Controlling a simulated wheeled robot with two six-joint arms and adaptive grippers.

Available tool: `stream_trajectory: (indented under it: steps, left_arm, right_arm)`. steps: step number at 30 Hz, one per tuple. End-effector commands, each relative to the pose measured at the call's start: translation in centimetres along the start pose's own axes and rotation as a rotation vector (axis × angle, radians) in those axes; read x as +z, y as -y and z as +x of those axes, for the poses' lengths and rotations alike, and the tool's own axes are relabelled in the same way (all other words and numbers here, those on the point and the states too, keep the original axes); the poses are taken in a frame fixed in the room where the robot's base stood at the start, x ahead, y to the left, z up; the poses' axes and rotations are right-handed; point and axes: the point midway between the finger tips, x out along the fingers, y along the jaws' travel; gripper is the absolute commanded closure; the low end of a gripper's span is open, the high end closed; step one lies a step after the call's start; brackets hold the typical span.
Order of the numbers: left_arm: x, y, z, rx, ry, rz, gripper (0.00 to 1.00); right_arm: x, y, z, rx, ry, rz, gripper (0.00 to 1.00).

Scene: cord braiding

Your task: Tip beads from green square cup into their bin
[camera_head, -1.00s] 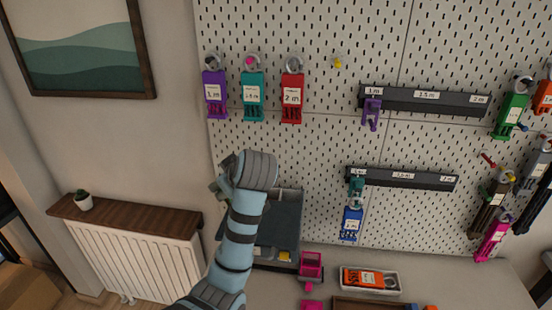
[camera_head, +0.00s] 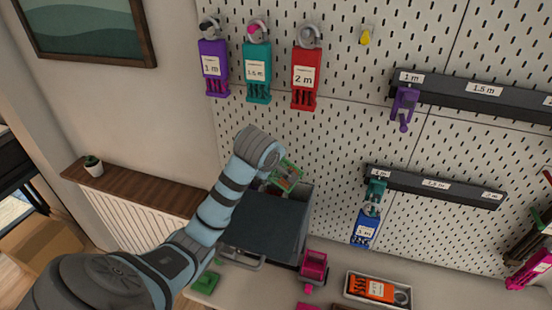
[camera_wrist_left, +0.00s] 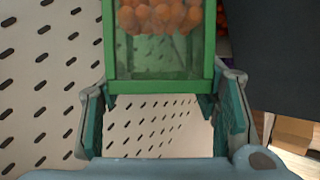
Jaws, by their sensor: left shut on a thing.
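My left gripper (camera_wrist_left: 162,100) is shut on the green square cup (camera_wrist_left: 160,82), with one finger on each side of its green frame. The cup has clear walls. Orange beads (camera_wrist_left: 160,15) show inside it, gathered toward the top of the left wrist view; its mouth is out of that picture. In the head view the cup (camera_head: 287,176) is held up before the pegboard, above the back right of a dark grey box (camera_head: 262,228). My left gripper (camera_head: 269,177) is mostly hidden there by its wrist. The box's inside is hidden, so I cannot tell which bin is the beads' own. My right gripper is not in view.
The pegboard (camera_head: 335,150) stands close behind the cup. A pink holder (camera_head: 314,268) and a white tray with an orange item (camera_head: 372,288) are right of the box. A green piece (camera_head: 205,283) lies at its front left. A dark surface (camera_wrist_left: 275,60) fills the wrist view's upper right.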

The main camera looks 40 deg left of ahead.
Motion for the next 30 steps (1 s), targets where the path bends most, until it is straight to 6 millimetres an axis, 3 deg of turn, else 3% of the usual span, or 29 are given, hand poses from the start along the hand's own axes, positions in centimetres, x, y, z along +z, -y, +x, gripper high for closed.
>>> stream_trajectory:
  steps: [7, 15, 30]
  left_arm:
    - [0.7, 1.9, 2.2, 0.127, 0.375, -0.34, 0.72]
    - [1.0, 1.5, 2.1, 0.244, 0.682, -0.611, 0.72]
    - [1.0, 1.2, 1.9, 0.266, 0.723, -0.646, 0.72]
  right_arm:
    - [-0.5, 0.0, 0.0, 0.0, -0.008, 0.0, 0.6]
    - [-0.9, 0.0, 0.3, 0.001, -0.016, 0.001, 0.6]
    - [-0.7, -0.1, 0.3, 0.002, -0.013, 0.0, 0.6]
